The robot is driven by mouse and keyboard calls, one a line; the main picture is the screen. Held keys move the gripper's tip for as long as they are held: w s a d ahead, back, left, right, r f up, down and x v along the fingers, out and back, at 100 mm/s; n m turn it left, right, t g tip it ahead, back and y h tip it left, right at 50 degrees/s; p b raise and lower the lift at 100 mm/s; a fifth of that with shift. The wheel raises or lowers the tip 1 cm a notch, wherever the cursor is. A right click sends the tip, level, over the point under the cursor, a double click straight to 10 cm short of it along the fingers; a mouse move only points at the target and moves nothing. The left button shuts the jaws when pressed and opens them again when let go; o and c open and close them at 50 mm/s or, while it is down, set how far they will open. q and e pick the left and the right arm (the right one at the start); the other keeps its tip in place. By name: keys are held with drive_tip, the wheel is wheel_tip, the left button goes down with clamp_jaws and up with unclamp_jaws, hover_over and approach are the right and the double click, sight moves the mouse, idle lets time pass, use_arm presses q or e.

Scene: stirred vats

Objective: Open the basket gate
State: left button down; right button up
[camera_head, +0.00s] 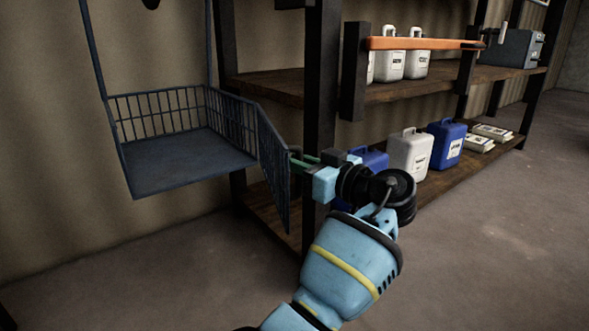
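The dark blue wire basket (185,163) hangs at the left, with barred back and right sides. Its front edge shows no bars. The basket gate (272,165) is a barred panel at the front right corner, seen nearly edge-on and swung outward, away from the front opening. A green handle (305,159) sticks out from the gate's outer face.
A dark shelf post (320,75) stands behind the gripper. Shelves at the right hold white jugs (390,60), blue jugs (446,143) and a grey box (512,48). An orange bar (420,43) crosses before the upper shelf. The floor (480,250) at the right is clear.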

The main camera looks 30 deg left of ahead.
idle(0.3)
use_arm(q)
drive_tip(key=c, duration=1.8)
unclamp_jaws()
drive_tip(key=shift+o, duration=0.2)
drive_tip(key=shift+d, duration=0.1)
drive_tip(key=s+d+p, duration=0.1)
drive_tip(key=d, duration=0.6)
drive_tip(key=shift+s+d, duration=0.2)
drive_tip(key=shift+d, duration=0.05)
